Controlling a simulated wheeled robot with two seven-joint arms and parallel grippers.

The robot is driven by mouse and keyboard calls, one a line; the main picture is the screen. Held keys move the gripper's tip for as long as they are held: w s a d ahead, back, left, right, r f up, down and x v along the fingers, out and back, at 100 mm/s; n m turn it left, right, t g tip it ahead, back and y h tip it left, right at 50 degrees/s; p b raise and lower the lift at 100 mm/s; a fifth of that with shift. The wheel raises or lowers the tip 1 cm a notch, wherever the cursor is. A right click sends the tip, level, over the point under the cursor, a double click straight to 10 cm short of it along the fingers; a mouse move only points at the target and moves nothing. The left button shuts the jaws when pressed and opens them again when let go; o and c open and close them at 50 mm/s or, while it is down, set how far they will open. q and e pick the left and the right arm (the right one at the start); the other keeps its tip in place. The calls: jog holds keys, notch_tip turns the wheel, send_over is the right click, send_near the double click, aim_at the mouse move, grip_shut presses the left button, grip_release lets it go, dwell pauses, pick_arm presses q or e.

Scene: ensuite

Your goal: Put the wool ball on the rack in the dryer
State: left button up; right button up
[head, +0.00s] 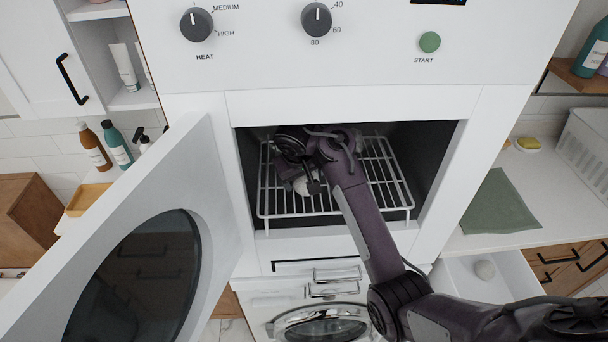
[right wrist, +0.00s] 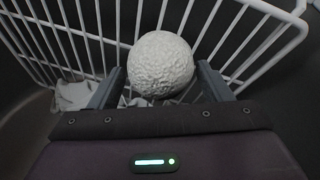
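The white, rough wool ball (right wrist: 160,64) is against the wire rack (right wrist: 262,8) in the right wrist view, between the fingertips of my right gripper (right wrist: 160,80). A narrow gap shows on each side of the ball, so the fingers look open around it. In the head view my right gripper (head: 303,176) is inside the dryer (head: 350,104), over the white rack (head: 391,178), and partly covers the ball (head: 304,187). The dryer door (head: 215,165) stands open to the left. My left gripper is out of view.
A pale crumpled cloth (right wrist: 74,96) shows through the rack wires. The dryer's side walls are close to my right arm. A green cloth (head: 499,204) lies on the right counter.

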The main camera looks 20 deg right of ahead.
jog(key=shift+o, duration=0.5)
jog(key=shift+r, duration=0.15)
jog(key=shift+r, duration=0.25)
jog(key=s+a, duration=0.7)
jog(key=s, duration=0.3)
jog(key=shift+s+r, duration=0.2)
jog(key=shift+r, duration=0.15)
